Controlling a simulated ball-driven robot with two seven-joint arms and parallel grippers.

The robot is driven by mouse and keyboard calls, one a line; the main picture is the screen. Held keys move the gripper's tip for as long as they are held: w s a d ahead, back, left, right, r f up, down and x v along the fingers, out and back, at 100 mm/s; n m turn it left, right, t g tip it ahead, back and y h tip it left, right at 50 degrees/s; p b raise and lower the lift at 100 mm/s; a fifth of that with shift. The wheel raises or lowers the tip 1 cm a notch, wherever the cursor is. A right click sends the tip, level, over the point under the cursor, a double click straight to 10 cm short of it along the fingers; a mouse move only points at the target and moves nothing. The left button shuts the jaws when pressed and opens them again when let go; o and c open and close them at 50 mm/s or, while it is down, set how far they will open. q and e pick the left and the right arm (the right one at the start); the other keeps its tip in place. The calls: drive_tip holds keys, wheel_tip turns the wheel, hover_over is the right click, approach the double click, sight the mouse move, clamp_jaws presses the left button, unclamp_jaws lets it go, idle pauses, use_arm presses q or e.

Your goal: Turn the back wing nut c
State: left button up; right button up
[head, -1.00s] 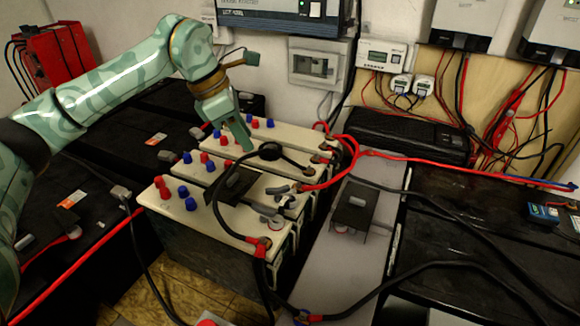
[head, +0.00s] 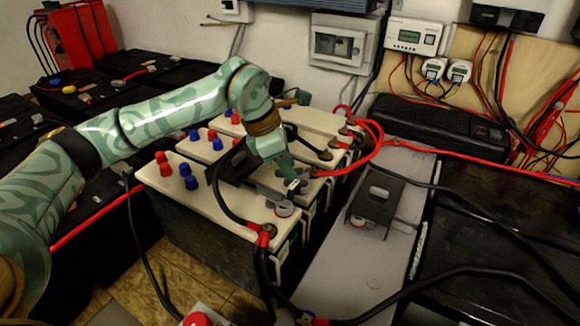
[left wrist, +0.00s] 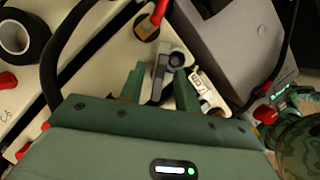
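My left gripper (head: 293,180) is low over the front cream-topped batteries (head: 205,187), by their right-hand terminals. In the left wrist view its two fingers (left wrist: 160,88) are apart, with a grey wing-nut-like fitting (left wrist: 174,60) between and just beyond their tips. I cannot tell whether they touch it. A small white tag with dark marks (left wrist: 199,82) is beside the right finger. A grey round fitting (head: 283,208) sits below the gripper in the head view. No letter c is readable, and my gripper hides part of the terminals.
Black cables with red ends (head: 264,236) loop close to the gripper. A red cable (head: 372,135) curves behind it. A grey case (head: 380,250) with a dark bracket (head: 376,207) stands to the right. A roll of black tape (left wrist: 14,37) lies left in the wrist view.

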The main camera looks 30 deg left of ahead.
use_arm(q)
drive_tip(key=shift+c, duration=0.3)
clamp_jaws()
